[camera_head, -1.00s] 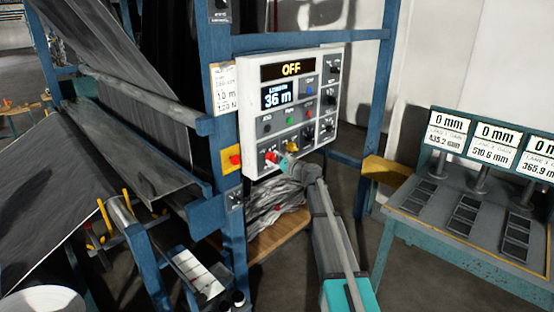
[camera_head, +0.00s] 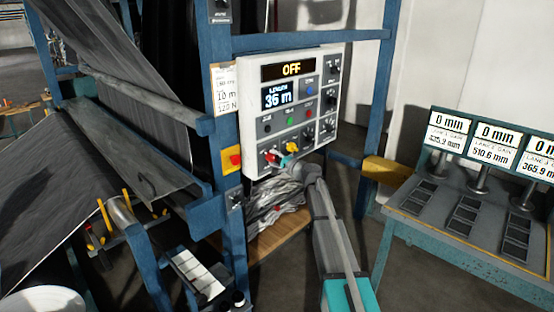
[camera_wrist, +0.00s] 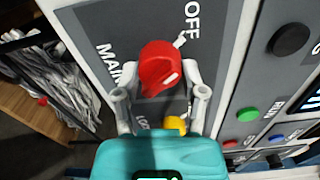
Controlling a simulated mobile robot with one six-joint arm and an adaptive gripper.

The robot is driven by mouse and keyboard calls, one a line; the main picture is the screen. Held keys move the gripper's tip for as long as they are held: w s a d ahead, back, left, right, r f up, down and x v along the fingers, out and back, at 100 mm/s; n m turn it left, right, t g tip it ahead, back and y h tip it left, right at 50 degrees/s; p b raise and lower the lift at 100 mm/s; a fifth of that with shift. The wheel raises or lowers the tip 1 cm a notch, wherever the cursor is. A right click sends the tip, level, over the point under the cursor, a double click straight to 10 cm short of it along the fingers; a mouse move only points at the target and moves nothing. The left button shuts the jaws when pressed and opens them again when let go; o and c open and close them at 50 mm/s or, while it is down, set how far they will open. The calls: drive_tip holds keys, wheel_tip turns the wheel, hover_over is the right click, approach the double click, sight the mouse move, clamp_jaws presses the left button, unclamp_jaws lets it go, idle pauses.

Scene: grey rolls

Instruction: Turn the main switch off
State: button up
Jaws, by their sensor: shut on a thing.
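The main switch is a red knob (camera_wrist: 158,66) on a dark plate marked MAIN and OFF in the wrist view. A white mark shows on the knob's lower right side there; the OFF label is above it to the right. My gripper (camera_wrist: 160,80) is shut on this knob, one grey finger on each side. In the head view my gripper (camera_head: 283,162) is at the bottom left of the white control panel (camera_head: 329,98) and partly hides the red knob (camera_head: 270,156).
A yellow knob (camera_head: 291,147) sits close by my gripper, with several black knobs and coloured buttons around. A red button on a yellow box (camera_head: 234,160) is left of the panel. A bench with displays (camera_head: 470,215) stands at right.

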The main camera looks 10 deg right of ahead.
drive_tip(key=shift+w+d+r+n, duration=0.1)
drive_tip(key=shift+w+n, duration=0.1)
drive_tip(key=shift+n, duration=0.3)
drive_tip(key=o, duration=1.1)
drive_tip(key=shift+o, duration=0.3)
drive_tip(key=shift+s, duration=0.15)
drive_tip(key=shift+s, duration=0.1)
drive_tip(key=v, duration=1.1)
drive_tip(key=shift+s+d, duration=0.25)
drive_tip(key=shift+s, duration=0.05)
